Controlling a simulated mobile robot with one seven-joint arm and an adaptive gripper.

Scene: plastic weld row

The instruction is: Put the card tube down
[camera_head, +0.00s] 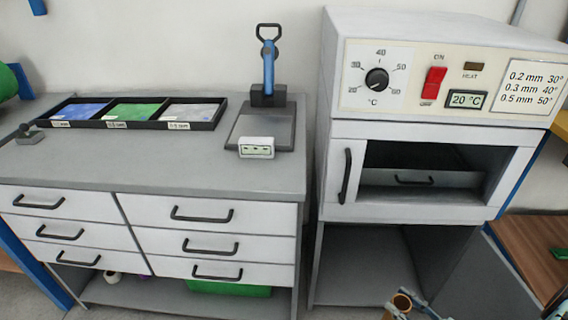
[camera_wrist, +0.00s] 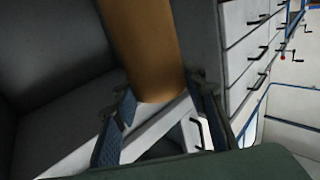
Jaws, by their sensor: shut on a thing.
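The card tube (camera_head: 402,301) is a brown cylinder at the bottom edge of the head view, low in front of the open space under the oven. In the wrist view the tube (camera_wrist: 143,45) runs from the top edge to between my two fingers. My gripper (camera_wrist: 162,92) is shut on the tube near its end, with one finger on each side. In the head view only a small part of my gripper (camera_head: 417,307) shows beside the tube. The tube's far end is outside the wrist view.
A grey bench (camera_head: 200,175) with drawers stands at left, bearing a tray of sheets (camera_head: 130,126) and a blue-handled press (camera_head: 268,75). An oven (camera_head: 440,125) with dial and red switch stands at right above an open bay (camera_head: 365,260). A wooden surface (camera_head: 535,250) is at far right.

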